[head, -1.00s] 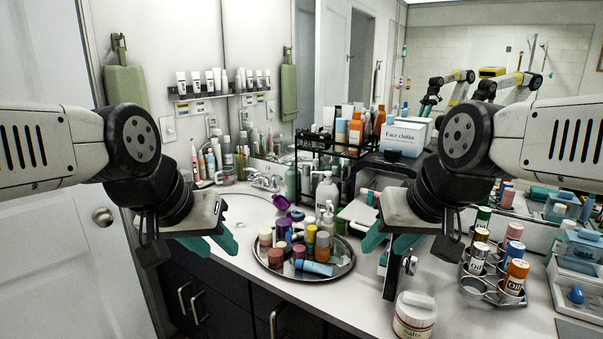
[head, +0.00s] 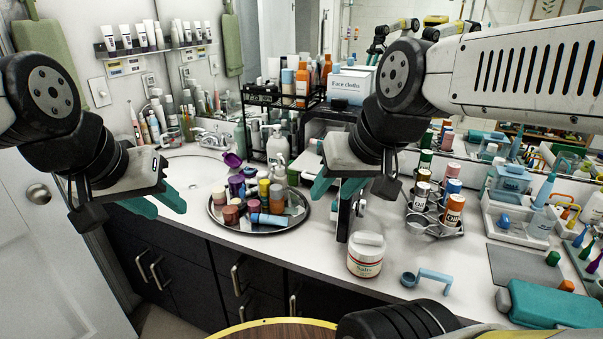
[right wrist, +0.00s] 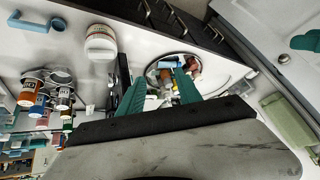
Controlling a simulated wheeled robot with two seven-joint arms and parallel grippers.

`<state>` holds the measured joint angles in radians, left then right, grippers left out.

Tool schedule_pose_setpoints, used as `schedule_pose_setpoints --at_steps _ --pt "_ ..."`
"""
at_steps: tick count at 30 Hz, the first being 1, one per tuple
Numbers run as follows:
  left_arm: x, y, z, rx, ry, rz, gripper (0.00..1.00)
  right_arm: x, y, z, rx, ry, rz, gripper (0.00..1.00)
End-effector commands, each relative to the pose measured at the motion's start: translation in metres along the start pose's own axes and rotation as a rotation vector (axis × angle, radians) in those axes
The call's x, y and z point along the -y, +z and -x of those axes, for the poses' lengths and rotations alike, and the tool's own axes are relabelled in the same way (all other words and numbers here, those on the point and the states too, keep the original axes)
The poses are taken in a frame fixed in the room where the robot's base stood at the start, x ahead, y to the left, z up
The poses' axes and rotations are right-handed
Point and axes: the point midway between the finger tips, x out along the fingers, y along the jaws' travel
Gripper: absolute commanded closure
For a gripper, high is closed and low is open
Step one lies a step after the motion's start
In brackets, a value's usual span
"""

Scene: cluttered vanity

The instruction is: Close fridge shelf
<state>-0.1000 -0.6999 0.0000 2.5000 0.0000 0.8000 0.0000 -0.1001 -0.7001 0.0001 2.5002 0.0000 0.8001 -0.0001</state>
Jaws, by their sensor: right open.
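A small dark fridge (head: 330,113) stands at the back of the counter, largely hidden by my right gripper and forearm. A pale surface (head: 306,166), perhaps its shelf, shows left of that gripper. A dark upright panel (head: 343,219), seemingly its open door, shows below the gripper. My right gripper (head: 336,190) is open, with teal fingers in front of the fridge; contact cannot be told. In the right wrist view its fingers (right wrist: 160,95) are apart with nothing between them. My left gripper (head: 157,202) hangs left of the round tray with its fingers apart and empty.
A round tray (head: 225,220) of small bottles lies between my grippers. A salts jar (head: 366,255) stands before the dark panel. A rack of oil bottles (head: 432,222) is to the right. A face cloths box (head: 350,84) stands above the fridge.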

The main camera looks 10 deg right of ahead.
Motion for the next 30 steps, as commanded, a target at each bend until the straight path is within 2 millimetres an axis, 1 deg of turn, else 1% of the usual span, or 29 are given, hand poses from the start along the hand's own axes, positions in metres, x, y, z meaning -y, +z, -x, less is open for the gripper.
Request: schedule_pose_setpoints --at_steps 1,4,5,6,8,11,12,14,15,17,18,21,24,25,27,30 --pt "0.000 0.000 0.000 0.000 0.000 0.000 0.64 0.000 -0.001 0.000 0.001 0.001 0.007 0.71" --pt "0.000 0.000 0.000 0.000 0.000 0.000 0.64 -0.001 -0.008 -0.002 0.016 0.010 0.088 0.90" --pt "0.000 0.000 0.000 0.000 0.000 0.000 0.64 -0.002 -0.011 -0.003 0.027 0.015 0.137 0.96" --pt "0.000 0.000 0.000 0.000 0.000 0.000 0.64 -0.003 -0.018 -0.005 0.043 0.024 0.223 1.00" --pt "0.000 0.000 0.000 0.000 0.000 0.000 0.64 -0.005 -0.030 -0.010 0.078 0.036 0.390 1.00" --pt "0.000 0.000 0.000 0.000 0.000 0.000 0.64 -0.008 -0.056 -0.022 0.152 0.046 0.735 1.00" --pt "0.000 0.000 0.000 0.000 0.000 0.000 0.64 -0.009 -0.067 -0.028 0.183 0.045 0.880 1.00" --pt "0.000 0.000 0.000 0.000 0.000 0.000 0.64 -0.011 -0.083 -0.039 0.233 0.036 1.097 1.00" --pt "0.000 0.000 0.000 0.000 0.000 0.000 0.64 -0.011 -0.094 -0.046 0.265 0.025 1.241 1.00" --pt "0.000 0.000 0.000 0.000 0.000 0.000 0.64 -0.012 -0.109 -0.059 0.316 0.002 1.455 1.00" --pt "0.000 0.000 0.000 0.000 0.000 0.000 0.64 -0.012 -0.119 -0.068 0.349 -0.019 1.595 1.00" --pt "0.000 0.000 0.000 0.000 0.000 0.000 0.64 -0.012 -0.141 -0.091 0.425 -0.083 1.924 1.00" --pt "0.000 0.000 0.000 0.000 0.000 0.000 0.64 -0.012 -0.157 -0.113 0.485 -0.154 2.190 1.00" --pt "0.000 0.000 0.000 0.000 0.000 0.000 0.64 -0.011 -0.161 -0.118 0.499 -0.173 2.255 1.00" --pt "0.000 0.000 0.000 0.000 0.000 0.000 0.64 -0.011 -0.168 -0.128 0.525 -0.214 2.375 1.00" --pt "0.000 0.000 0.000 0.000 0.000 0.000 0.64 -0.011 -0.173 -0.137 0.547 -0.252 2.480 1.00"
